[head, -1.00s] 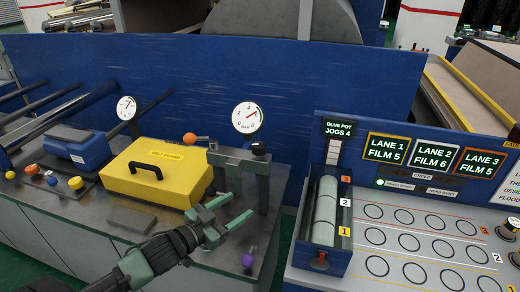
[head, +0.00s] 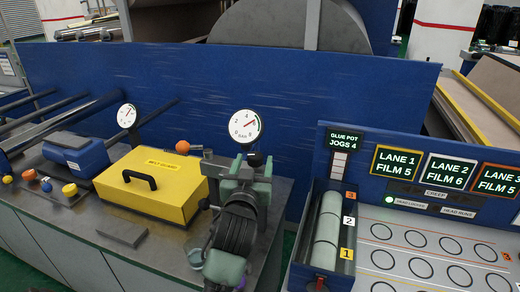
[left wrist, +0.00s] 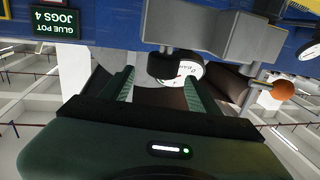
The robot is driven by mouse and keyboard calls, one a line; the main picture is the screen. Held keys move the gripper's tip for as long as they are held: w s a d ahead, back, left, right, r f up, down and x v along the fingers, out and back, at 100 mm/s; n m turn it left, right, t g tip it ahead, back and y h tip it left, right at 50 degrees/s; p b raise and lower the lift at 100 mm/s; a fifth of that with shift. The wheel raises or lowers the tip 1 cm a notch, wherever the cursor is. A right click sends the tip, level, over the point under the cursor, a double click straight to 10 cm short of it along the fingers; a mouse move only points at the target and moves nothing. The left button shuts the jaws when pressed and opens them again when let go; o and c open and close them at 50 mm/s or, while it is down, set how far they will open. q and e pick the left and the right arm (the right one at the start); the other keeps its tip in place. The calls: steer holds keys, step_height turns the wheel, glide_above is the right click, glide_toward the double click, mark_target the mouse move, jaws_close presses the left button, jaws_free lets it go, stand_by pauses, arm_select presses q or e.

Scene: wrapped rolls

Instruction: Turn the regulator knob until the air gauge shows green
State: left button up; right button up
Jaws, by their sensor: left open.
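The air gauge (head: 245,126) is a white round dial marked BAR, standing on a grey bracket behind the yellow cover. Its needle leans to the upper right; the coloured band is too small to read surely. The black regulator knob (head: 256,159) sits just below the gauge, partly hidden by my gripper. In the left wrist view the knob (left wrist: 167,65) shows ahead of the fingertips, roughly between them, with the gauge (left wrist: 185,73) partly behind it. My left gripper (head: 249,170) is open and empty in front of the knob; contact cannot be told. My right gripper is out of view.
A yellow cover (head: 152,184) with a black handle and an orange ball knob (head: 182,146) are left of my arm. A second gauge (head: 127,116) stands farther left. The glue pot panel with white rolls (head: 327,228) is close on the right. A blue wall (head: 330,100) stands behind.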

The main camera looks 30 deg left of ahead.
arm_select(q)
steer(key=p+x, duration=0.1)
steer(key=x, duration=0.5)
steer(key=shift+a+r+p, duration=0.1)
steer(key=shift+p, duration=0.3)
steer(key=shift+w+a, duration=0.2)
steer(key=shift+w, duration=0.2)
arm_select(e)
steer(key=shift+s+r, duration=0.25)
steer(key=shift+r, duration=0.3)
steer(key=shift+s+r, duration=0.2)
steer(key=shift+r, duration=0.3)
arm_select(q)
jaws_close()
steer(key=shift+w+d+m+t+h+p, duration=0.1)
steer(key=shift+d+m+t+h+p, duration=0.15)
steer(key=shift+m+h+p, duration=0.7)
steer(key=shift+d+m+t+h+p, duration=0.1)
steer(key=shift+m+t+h+p, duration=0.35)
steer(key=shift+h, duration=0.95)
steer(key=shift+d+m+t+h+p, duration=0.1)
steer(key=shift+d+m+h+p, duration=0.1)
steer(key=shift+m+h+p, duration=0.85)
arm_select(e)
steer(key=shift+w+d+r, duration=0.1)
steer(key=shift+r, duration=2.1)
